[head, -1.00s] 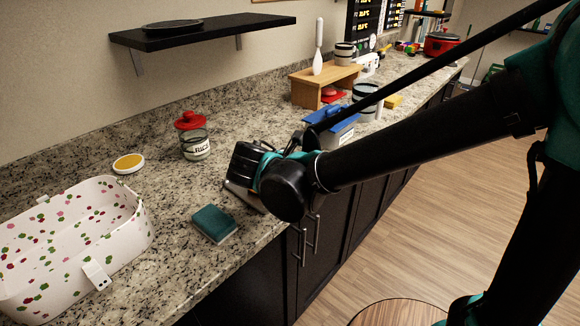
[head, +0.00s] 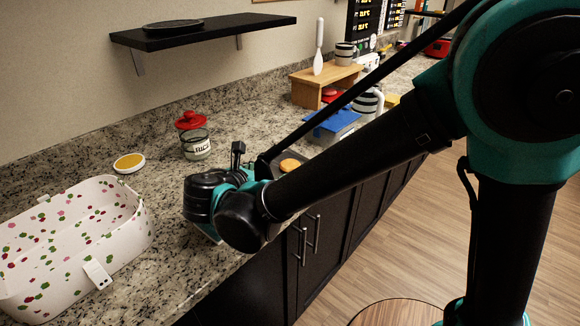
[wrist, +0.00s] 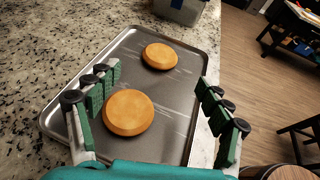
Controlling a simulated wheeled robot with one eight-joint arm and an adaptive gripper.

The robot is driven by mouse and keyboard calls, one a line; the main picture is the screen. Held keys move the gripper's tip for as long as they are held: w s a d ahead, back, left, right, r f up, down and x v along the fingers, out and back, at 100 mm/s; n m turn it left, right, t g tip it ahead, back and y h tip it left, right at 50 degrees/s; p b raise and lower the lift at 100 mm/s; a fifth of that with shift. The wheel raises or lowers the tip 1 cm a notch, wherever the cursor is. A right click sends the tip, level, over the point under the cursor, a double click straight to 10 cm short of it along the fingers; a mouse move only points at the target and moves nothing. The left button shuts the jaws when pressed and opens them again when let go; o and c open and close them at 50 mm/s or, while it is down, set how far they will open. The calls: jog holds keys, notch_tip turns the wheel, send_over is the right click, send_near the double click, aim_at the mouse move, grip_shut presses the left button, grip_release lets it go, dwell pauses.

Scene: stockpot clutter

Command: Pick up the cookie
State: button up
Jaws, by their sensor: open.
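Two round golden-brown cookies lie flat on a grey metal baking tray (wrist: 178,112) in the wrist view. The near cookie (wrist: 128,112) lies between my open fingers, closer to the left one. The far cookie (wrist: 160,56) lies beyond it, toward the tray's far end. My gripper (wrist: 158,82) is open and empty over the tray, with one finger on each side. In the head view one cookie (head: 290,165) shows on the dark-looking tray beside my wrist. My arm hides the rest of the tray there.
A blue-lidded container (head: 333,122) stands just beyond the tray. A red-lidded jar (head: 196,143), a yellow-topped round lid (head: 129,162) and a spotted white basket (head: 70,262) are to the left. The tray lies near the counter's front edge. Granite left of the tray is clear.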

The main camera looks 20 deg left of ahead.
jog(key=x, duration=0.8)
jog(key=shift+w+d+f, duration=0.1)
jog(key=shift+w+f, duration=0.05)
jog(key=shift+f, duration=0.1)
jog(key=c, duration=1)
jog(key=shift+r, duration=0.1)
jog(key=shift+c, duration=0.3)
